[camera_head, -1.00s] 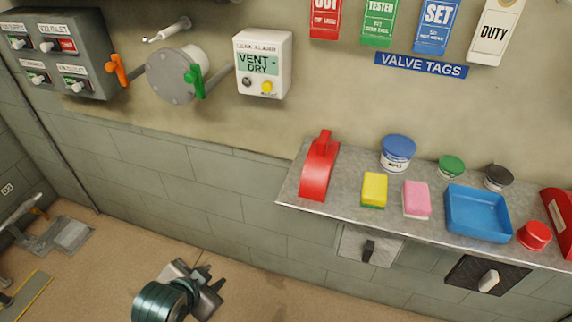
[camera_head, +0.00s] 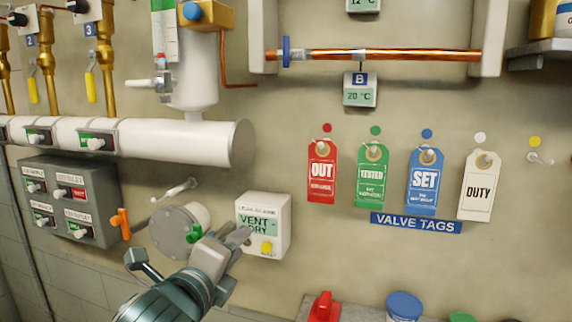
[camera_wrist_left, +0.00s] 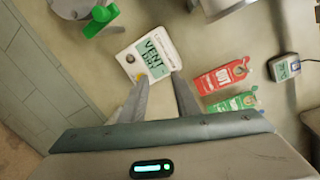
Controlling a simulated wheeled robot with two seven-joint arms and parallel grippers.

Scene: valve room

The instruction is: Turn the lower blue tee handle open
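A blue handle (camera_head: 286,52) sits upright across the left end of a horizontal copper pipe (camera_head: 400,55), high in the head view. I cannot tell whether it is the lower tee handle. My left gripper (camera_head: 242,237) is well below and left of it, in front of the wall by the VENT-DRY leak alarm box (camera_head: 277,225). In the left wrist view its two fingers (camera_wrist_left: 160,97) are apart with nothing gripped between them. The blue handle is out of the wrist view. My right gripper is not in view.
A green handle (camera_head: 194,234) on a round grey flange (camera_head: 172,232) is close behind my left gripper. An orange handle (camera_head: 121,223) and a wall hook (camera_head: 175,190) are to the left. Valve tags (camera_head: 322,172) hang at the right. The wall between alarm box and copper pipe is largely clear.

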